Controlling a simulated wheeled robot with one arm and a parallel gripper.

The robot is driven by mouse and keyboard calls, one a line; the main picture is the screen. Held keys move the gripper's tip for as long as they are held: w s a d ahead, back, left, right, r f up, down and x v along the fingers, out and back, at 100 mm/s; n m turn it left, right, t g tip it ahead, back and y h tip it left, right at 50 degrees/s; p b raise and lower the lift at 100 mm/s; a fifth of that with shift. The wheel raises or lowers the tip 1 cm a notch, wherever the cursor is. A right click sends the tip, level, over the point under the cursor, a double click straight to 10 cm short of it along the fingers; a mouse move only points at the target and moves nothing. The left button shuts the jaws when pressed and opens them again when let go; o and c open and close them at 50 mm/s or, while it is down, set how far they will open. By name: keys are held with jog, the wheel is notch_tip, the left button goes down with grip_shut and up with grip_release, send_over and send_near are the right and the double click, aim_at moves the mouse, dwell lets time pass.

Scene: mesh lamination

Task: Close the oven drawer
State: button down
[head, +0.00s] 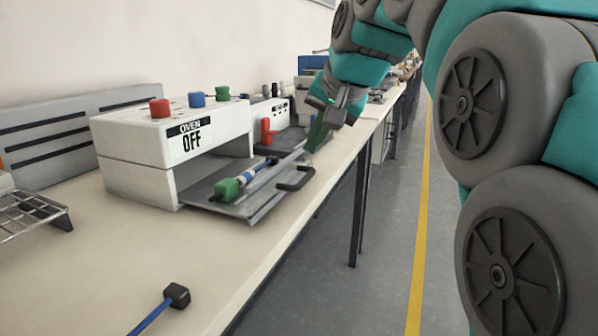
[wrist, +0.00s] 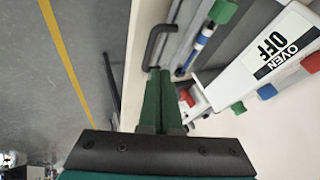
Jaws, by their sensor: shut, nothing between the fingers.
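The white oven (head: 135,148) stands on the bench with an "OVEN OFF" label; it also shows in the wrist view (wrist: 235,85). Its flat grey drawer (head: 258,206) is pulled out toward the bench's front edge. A dark bar handle (head: 296,180) is on the drawer's front edge, and the handle also shows in the wrist view (wrist: 153,42). A green-ended tool (head: 228,188) with a blue and white shaft lies on the drawer. My gripper (head: 309,148) is shut and empty, its green fingertips (wrist: 160,70) close by one end of the handle. I cannot tell whether they touch it.
Red, blue and green knobs (head: 196,99) top the oven. A wire rack (head: 30,212) stands at left, and a blue rod with a black end (head: 177,294) lies in front. A red-handled device (head: 267,131) sits behind the drawer. The aisle floor (head: 385,255) is clear.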

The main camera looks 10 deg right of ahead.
send_near(291, 183)
jog(key=x, duration=0.5)
jog(key=shift+w+d, duration=0.1)
dwell(0.4)
